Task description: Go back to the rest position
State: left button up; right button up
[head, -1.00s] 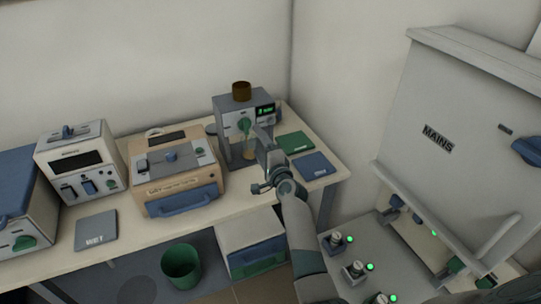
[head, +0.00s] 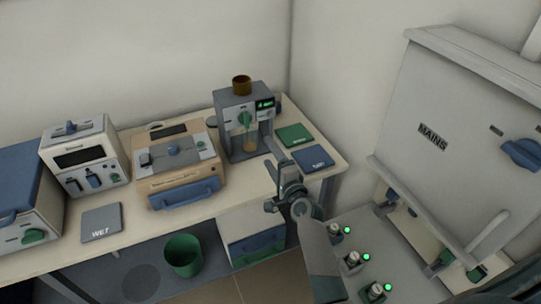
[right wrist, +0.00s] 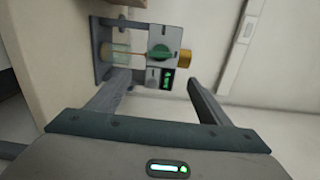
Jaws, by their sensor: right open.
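My right gripper (head: 279,181) is in the head view, at the front edge of the bench, in front of the grey machine (head: 233,103). Its fingers are apart with nothing between them. In the right wrist view the two open fingers (right wrist: 160,98) point towards the same machine (right wrist: 165,45), and a gap separates them from it. The machine has a green knob, a lit green display, a brown cup on top and a glass with brownish content in its bay. My left gripper does not show.
The bench (head: 245,185) carries a tan box device (head: 178,170), a white device (head: 85,157), a grey mat (head: 101,221), a green mat (head: 294,135) and a blue mat (head: 311,157). A green bin (head: 183,255) stands below. The MAINS cabinet (head: 455,110) and several green-lit switches are at the right.

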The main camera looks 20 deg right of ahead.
dwell(0.4)
jog(key=s+a+f+n+g+b, duration=0.1)
jog(key=s+a+f+n+g, duration=0.2)
jog(key=f, duration=1)
jog(key=s+a+f+n+g+b, duration=0.15)
jog(key=s+f, duration=0.25)
jog(key=f, duration=0.8)
jog(key=s+f+n+g+b, duration=0.1)
jog(key=s+f+n+g, duration=0.15)
jog(key=s+f, duration=0.7)
jog(key=s+f+n+g+b, duration=0.25)
jog(key=s+f, duration=0.45)
jog(key=f, duration=0.5)
jog(key=s+d+f+n+g+b, duration=0.1)
jog(key=s+f+n+g, duration=0.1)
jog(key=s+f, duration=0.5)
jog(key=s+d+f+n+g+b, duration=0.1)
jog(key=s+f+n+g, duration=0.2)
jog(key=s, duration=1.7)
jog(key=s+d+f+n+g+b, duration=0.1)
jog(key=s+f+n+g, duration=0.1)
jog(key=s+f+n, duration=0.4)
jog(key=s+f, duration=0.5)
jog(key=s, duration=0.3)
jog(key=shift+s+d+f+h, duration=0.15)
jog(key=shift+f+h, duration=0.15)
jog(key=shift+f, duration=0.05)
jog(key=shift+g, duration=0.25)
